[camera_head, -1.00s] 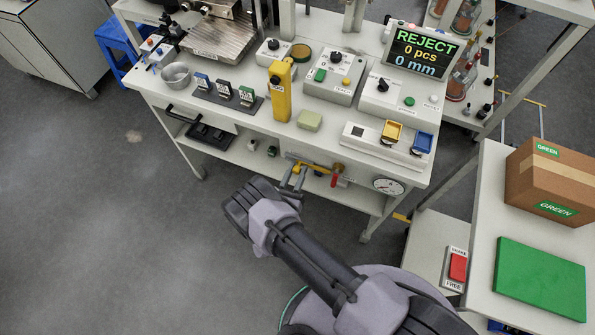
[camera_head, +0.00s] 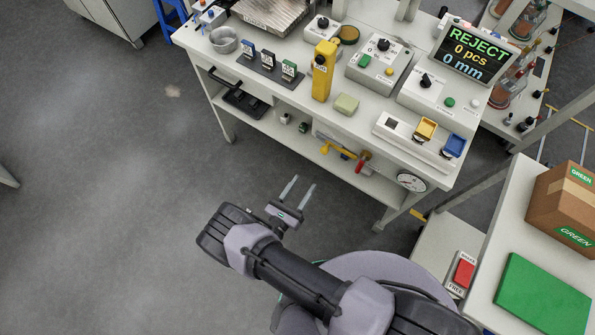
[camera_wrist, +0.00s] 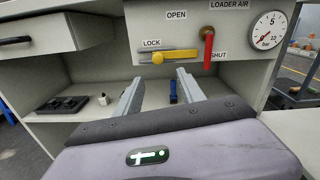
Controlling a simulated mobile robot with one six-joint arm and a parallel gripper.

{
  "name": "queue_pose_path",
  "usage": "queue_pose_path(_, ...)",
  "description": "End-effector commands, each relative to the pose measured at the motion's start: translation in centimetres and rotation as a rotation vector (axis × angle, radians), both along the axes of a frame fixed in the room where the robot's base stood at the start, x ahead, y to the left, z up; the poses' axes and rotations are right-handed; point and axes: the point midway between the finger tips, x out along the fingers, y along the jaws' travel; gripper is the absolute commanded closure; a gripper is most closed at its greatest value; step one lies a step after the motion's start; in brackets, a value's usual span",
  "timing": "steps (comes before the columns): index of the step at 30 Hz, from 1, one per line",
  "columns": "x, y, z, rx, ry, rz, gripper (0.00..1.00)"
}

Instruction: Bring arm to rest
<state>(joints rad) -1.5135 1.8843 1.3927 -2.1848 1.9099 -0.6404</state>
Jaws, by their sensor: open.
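My gripper (camera_head: 297,190) is over the grey floor in front of the workbench (camera_head: 290,100). Its two fingers are parallel and apart, with nothing between them. In the wrist view my gripper (camera_wrist: 158,88) points at the bench's lower shelf and front panel, clear of both. My arm is bent, with the wrist low and left of my base in the head view.
The bench front carries a yellow lock handle (camera_wrist: 168,56), a red valve lever (camera_wrist: 208,48) and a pressure gauge (camera_wrist: 267,31). At right, a table holds a cardboard box (camera_head: 560,205) and a green mat (camera_head: 540,295). The floor (camera_head: 100,210) at left is clear.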

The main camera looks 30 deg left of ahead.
Motion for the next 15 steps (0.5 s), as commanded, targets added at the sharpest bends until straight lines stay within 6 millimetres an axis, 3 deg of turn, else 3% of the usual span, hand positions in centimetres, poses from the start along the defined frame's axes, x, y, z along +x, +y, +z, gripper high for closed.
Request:
queue_pose_path(3, -2.1, 0.2, 0.1, 0.001, -0.001, 0.001, 0.53)
queue_pose_path(6, -2.9, 0.2, 0.0, 0.0, 0.0, -0.001, 0.53)
queue_pose_path(15, -3.1, 0.2, 0.0, 0.0, 0.0, -0.001, 0.53)
